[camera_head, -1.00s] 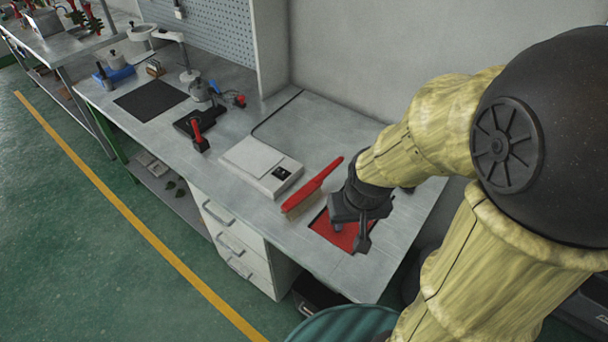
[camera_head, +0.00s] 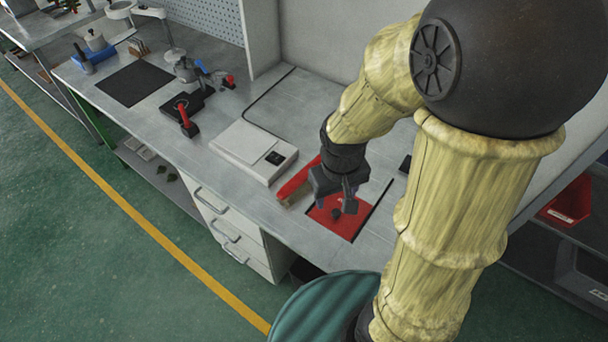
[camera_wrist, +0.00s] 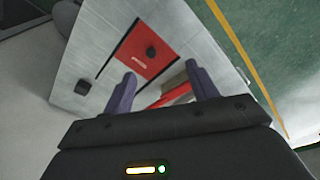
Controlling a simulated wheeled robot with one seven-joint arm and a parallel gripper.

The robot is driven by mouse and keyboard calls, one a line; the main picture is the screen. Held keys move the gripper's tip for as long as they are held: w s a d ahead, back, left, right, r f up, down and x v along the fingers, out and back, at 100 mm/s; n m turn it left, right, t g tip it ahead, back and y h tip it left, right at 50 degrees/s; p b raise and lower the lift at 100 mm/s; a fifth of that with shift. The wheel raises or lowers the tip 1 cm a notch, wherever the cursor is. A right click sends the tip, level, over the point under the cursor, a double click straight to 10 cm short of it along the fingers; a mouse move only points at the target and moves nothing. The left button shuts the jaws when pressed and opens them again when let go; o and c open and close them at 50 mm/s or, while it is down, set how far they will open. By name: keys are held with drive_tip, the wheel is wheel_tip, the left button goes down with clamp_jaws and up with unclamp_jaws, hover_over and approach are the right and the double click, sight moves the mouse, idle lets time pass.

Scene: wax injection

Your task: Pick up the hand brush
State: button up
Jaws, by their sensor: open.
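The hand brush (camera_head: 298,182) is red with tan bristles and lies on the grey workbench (camera_head: 225,104), between a white flat device and a red mat. In the head view my gripper hides part of its handle. My gripper (camera_head: 336,201) is open and empty above the bench, over the near side of the brush and the mat's edge. In the wrist view the brush (camera_wrist: 177,94) shows between and beyond the two fingers (camera_wrist: 162,92), its bristle end partly behind the right finger. The fingers look apart from the brush.
The white flat device (camera_head: 252,152) stands left of the brush. The red mat (camera_head: 340,220) with a small dark knob lies right of it. A red-handled tool (camera_head: 186,120) and a black mat (camera_head: 135,83) are further left. A green ribbed drum (camera_head: 325,308) stands before the bench.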

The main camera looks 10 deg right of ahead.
drive_tip(key=w+a+f+n+g+h+b, duration=0.1)
drive_tip(key=w+a+f+n+g+h, duration=0.15)
drive_tip(key=a+f+n+h, duration=0.35)
drive_tip(key=n+t+h+b, duration=0.3)
drive_tip(key=n+t+h, duration=0.4)
drive_tip(key=n+t, duration=0.85)
approach(277, 196)
drive_tip(key=a+g, duration=0.1)
drive_tip(key=a+r+n, duration=0.1)
drive_tip(key=n+g, duration=0.1)
drive_tip(key=shift+s+a+r+g, duration=0.15)
drive_tip(key=shift+s+a+g, duration=0.15)
drive_tip(key=shift+s+a, duration=0.1)
drive_tip(key=p+x, duration=0.2)
drive_tip(key=x, duration=1)
drive_tip(key=shift+d+r, duration=0.15)
drive_tip(key=shift+d, duration=0.05)
